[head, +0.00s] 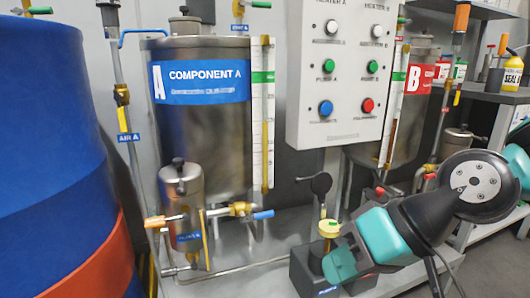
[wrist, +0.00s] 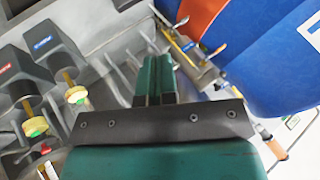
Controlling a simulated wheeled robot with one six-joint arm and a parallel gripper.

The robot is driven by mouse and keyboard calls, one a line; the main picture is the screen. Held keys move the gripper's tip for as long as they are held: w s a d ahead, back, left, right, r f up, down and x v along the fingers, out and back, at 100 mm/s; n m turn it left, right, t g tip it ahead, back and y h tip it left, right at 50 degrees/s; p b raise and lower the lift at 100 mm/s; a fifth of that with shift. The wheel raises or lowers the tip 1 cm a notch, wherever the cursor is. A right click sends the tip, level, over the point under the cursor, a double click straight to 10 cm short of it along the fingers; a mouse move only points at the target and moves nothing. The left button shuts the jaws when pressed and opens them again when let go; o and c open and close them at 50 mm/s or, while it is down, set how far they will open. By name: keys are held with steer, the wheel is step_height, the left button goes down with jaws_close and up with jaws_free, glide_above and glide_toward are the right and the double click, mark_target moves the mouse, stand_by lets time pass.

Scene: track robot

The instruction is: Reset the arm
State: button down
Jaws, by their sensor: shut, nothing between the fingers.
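My arm comes in from the right in the head view, black with teal parts. My gripper (head: 334,262) is at its lower left end, in front of a black pump box with a yellow cap. In the wrist view the two teal fingers of my gripper (wrist: 154,75) lie side by side, shut with nothing between them. The fingers point toward the grey skid frame. I cannot tell how far the fingertips are from the pump box.
A steel tank labelled Component A (head: 208,120) stands behind a small filter vessel (head: 182,200). A control panel (head: 347,70) hangs at centre. The red-labelled B tank (head: 405,100) is behind my arm. A blue drum (head: 45,130) fills the left. Shelves (head: 490,95) stand right.

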steer(key=s+d+r+n+g+h+p, duration=0.25)
steer(key=s+d+h, duration=0.2)
steer(key=s, duration=0.35)
step_height(320, 180, up, 37)
steer(key=p, duration=3.6)
steer(key=shift+w+d+r+p, duration=0.15)
steer(key=shift+w+d+p, duration=0.1)
steer(key=shift+p, duration=0.05)
